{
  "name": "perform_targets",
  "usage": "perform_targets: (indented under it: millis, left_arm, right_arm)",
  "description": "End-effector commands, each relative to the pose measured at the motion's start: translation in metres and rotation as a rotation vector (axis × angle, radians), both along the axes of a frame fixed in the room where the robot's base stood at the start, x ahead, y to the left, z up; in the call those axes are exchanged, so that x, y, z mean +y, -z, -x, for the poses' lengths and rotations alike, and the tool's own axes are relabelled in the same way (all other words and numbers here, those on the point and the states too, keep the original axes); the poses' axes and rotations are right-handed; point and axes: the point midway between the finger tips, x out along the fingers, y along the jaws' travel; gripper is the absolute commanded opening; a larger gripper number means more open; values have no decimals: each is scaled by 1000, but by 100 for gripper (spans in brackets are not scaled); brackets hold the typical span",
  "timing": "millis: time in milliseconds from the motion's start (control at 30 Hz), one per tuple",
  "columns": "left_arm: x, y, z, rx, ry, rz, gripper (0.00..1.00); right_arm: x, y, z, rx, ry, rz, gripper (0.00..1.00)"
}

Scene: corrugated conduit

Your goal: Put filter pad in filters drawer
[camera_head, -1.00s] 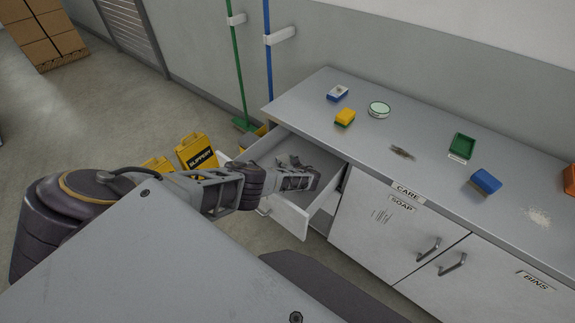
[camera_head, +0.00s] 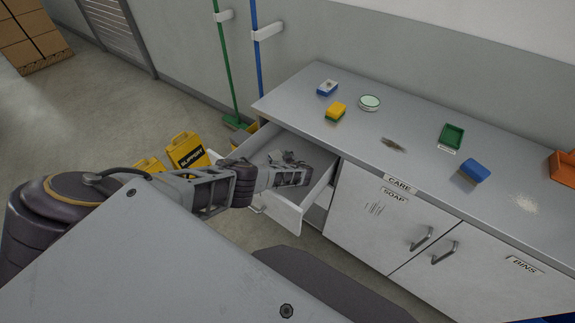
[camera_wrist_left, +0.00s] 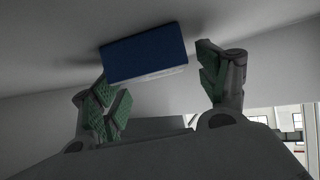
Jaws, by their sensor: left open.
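A blue block with a pale edge (camera_wrist_left: 145,55), which looks like the filter pad, lies inside the drawer in the left wrist view. It sits just past and between the fingertips, with a visible gap to the right finger; whether it touches the left one I cannot tell. My left gripper (camera_wrist_left: 155,75) is open. In the head view the gripper (camera_head: 285,158) reaches down into the pulled-out drawer (camera_head: 277,211), and the arm hides part of the drawer and its front label. The pad cannot be made out there. My right gripper is out of view.
The counter (camera_head: 330,140) holds a blue-white sponge (camera_head: 327,88), a yellow-green sponge (camera_head: 335,112), a round tin (camera_head: 369,103), a green tray (camera_head: 452,137), a blue block (camera_head: 475,170) and an orange bin (camera_head: 562,167).

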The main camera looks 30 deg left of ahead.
Motion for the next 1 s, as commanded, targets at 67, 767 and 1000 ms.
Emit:
perform_targets:
  millis: [67,767,1000]
  left_arm:
    - [-4,-3,2,0,2,2,75]
    - [-48,-30,26,1,1,2,75]
    - [-64,-39,35,1,0,3,75]
  right_arm:
    - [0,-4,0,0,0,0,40]
    - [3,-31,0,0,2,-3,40]
    - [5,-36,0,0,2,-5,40]
